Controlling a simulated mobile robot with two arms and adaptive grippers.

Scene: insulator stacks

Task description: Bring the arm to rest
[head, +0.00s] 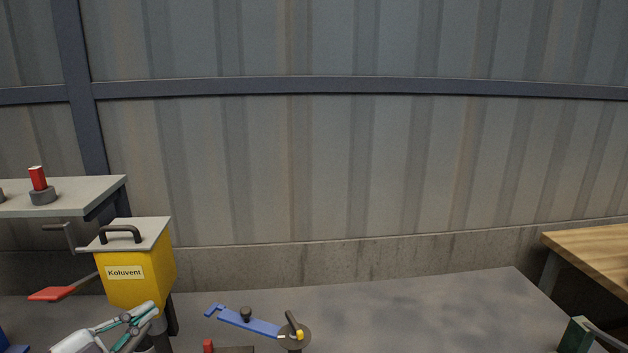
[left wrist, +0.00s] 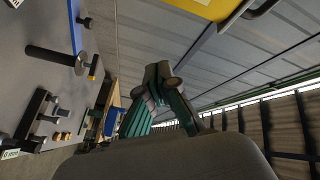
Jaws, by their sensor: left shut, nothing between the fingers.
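My left gripper (head: 150,311) is at the lower left of the head view, in front of the lower part of a yellow box. Its white body is partly cut off by the bottom edge. In the left wrist view the dark fingertips of this gripper (left wrist: 158,75) are together, with nothing between them. My right gripper is not in view.
The yellow Koluvent box (head: 140,277) has a grey lid and black handle. A blue bar (head: 248,322) lies on the grey table (head: 400,300). A shelf (head: 90,190) bears a red-topped piece (head: 40,184). A wooden top (head: 595,252) and green block (head: 576,337) are at right.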

